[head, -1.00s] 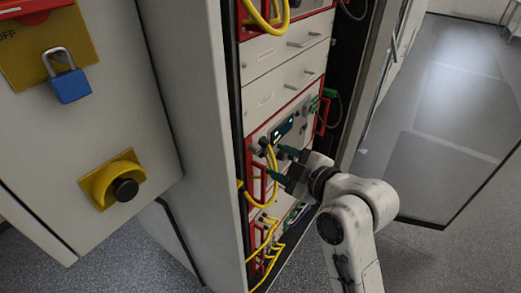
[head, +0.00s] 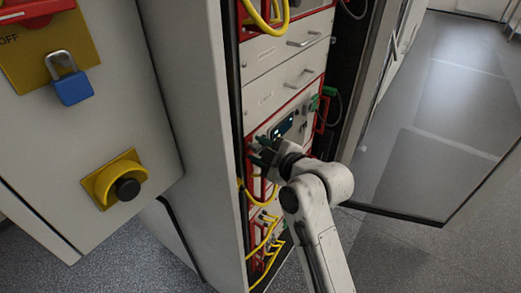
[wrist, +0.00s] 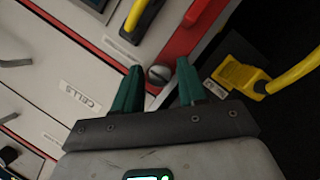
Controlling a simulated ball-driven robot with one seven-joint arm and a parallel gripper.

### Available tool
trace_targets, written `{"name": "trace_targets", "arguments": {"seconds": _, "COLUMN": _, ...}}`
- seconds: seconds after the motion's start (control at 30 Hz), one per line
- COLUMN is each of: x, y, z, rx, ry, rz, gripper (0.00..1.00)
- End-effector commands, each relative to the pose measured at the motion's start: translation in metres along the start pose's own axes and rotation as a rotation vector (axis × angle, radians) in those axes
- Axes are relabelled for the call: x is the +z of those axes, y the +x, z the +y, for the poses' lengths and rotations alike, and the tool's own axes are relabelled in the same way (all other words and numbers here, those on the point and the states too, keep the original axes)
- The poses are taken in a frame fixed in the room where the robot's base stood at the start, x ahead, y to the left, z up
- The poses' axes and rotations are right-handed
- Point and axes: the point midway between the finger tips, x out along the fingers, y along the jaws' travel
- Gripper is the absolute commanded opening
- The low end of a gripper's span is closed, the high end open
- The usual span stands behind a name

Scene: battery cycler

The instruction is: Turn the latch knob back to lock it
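Whether the fingertips reach down to the knob's depth I cannot tell. The knob is hidden there behind my gripper and arm.
A yellow cable with a yellow plug (wrist: 243,76) is right of my fingers. A black-and-yellow connector (wrist: 143,22) and a red handle (wrist: 197,14) are just above. The open cabinet door (head: 405,150) stands right.

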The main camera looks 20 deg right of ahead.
Motion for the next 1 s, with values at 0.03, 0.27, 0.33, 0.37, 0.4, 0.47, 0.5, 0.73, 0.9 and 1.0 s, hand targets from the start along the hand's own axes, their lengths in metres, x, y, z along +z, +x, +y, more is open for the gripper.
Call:
{"name": "trace_targets", "arguments": {"seconds": 0.03, "x": 0.0001, "y": -0.0001, "z": 0.0, "rx": 0.0, "ry": 0.0, "rz": 0.0, "gripper": 0.36}}
{"name": "trace_targets", "arguments": {"seconds": 0.27, "x": 0.0002, "y": -0.0002, "z": -0.0002, "rx": 0.0, "ry": 0.0, "rz": 0.0, "gripper": 0.14}}
{"name": "trace_targets", "arguments": {"seconds": 0.33, "x": 0.0002, "y": -0.0002, "z": -0.0002, "rx": -0.001, "ry": 0.0, "rz": 0.0, "gripper": 0.07}}
{"name": "trace_targets", "arguments": {"seconds": 0.37, "x": 0.0002, "y": -0.0002, "z": -0.0003, "rx": -0.001, "ry": 0.0, "rz": 0.0, "gripper": 0.04}}
{"name": "trace_targets", "arguments": {"seconds": 0.4, "x": 0.0002, "y": -0.0002, "z": -0.0003, "rx": -0.001, "ry": 0.0, "rz": 0.0, "gripper": 0.01}}
{"name": "trace_targets", "arguments": {"seconds": 0.47, "x": 0.0002, "y": -0.0002, "z": -0.0003, "rx": -0.001, "ry": 0.0, "rz": -0.001, "gripper": 0.0}}
{"name": "trace_targets", "arguments": {"seconds": 0.5, "x": 0.0003, "y": -0.0002, "z": -0.0003, "rx": -0.001, "ry": 0.0, "rz": -0.001, "gripper": 0.0}}
{"name": "trace_targets", "arguments": {"seconds": 0.73, "x": -0.0003, "y": -0.0007, "z": 0.0012, "rx": -0.013, "ry": 0.03, "rz": -0.002, "gripper": 0.0}}
{"name": "trace_targets", "arguments": {"seconds": 0.9, "x": -0.0008, "y": -0.001, "z": 0.0031, "rx": -0.045, "ry": 0.105, "rz": -0.003, "gripper": 0.0}}
{"name": "trace_targets", "arguments": {"seconds": 1.0, "x": -0.001, "y": -0.0014, "z": 0.0044, "rx": -0.072, "ry": 0.171, "rz": -0.004, "gripper": 0.0}}
